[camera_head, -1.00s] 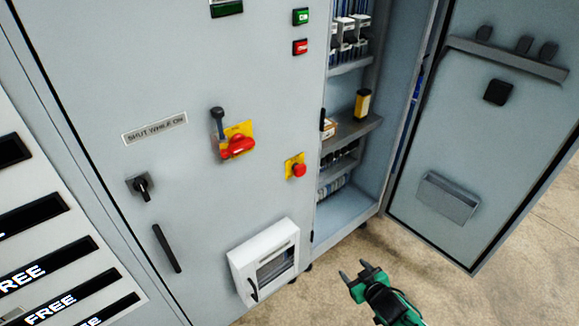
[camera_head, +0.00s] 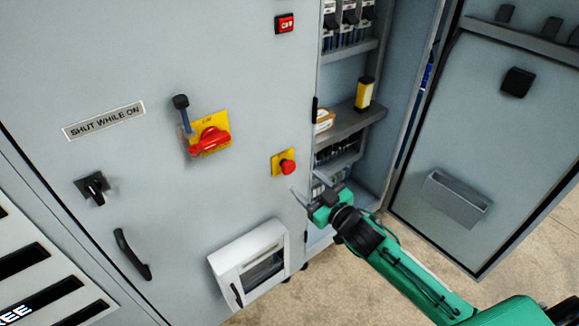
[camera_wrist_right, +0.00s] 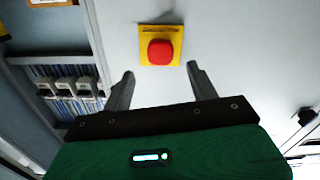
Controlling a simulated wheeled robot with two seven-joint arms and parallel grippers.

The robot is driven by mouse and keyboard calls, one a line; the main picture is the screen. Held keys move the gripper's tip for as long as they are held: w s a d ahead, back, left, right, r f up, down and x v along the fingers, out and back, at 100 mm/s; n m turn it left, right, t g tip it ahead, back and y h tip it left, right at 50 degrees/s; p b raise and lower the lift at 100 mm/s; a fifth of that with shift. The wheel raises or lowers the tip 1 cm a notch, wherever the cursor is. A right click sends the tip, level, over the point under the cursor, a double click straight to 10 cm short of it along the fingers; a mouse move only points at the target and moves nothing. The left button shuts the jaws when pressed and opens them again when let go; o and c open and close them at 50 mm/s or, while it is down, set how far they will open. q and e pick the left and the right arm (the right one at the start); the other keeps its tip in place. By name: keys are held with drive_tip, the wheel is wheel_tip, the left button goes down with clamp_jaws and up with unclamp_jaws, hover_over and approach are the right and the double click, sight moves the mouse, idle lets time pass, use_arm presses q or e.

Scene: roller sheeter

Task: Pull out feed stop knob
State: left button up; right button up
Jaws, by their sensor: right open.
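The feed stop knob is most likely the red mushroom knob (camera_head: 287,167) on a yellow plate (camera_head: 279,162) on the grey cabinet door, near its right edge. It also shows in the right wrist view as a red knob (camera_wrist_right: 160,52), beyond the fingertips and roughly centred between them. My right gripper (camera_head: 305,188) is open and empty, just below and to the right of the knob in the head view, apart from it. In the right wrist view the two fingers of the right gripper (camera_wrist_right: 158,75) are spread wide. My left gripper is not in view.
A red rotary switch (camera_head: 209,140) on a yellow plate, a black lever (camera_head: 182,110) and a black selector (camera_head: 94,188) sit left on the door. A white box (camera_head: 250,262) juts out below. The open compartment's shelf (camera_head: 355,122) and open door (camera_head: 500,130) lie right.

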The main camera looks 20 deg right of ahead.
sight(291, 169)
drive_tip(key=p+x, duration=0.1)
drive_tip(key=x, duration=0.6)
drive_tip(key=shift+w+a, duration=0.1)
drive_tip(key=shift+w, duration=0.2)
drive_tip(key=shift+w+a, duration=0.2)
drive_tip(key=shift+w, duration=0.2)
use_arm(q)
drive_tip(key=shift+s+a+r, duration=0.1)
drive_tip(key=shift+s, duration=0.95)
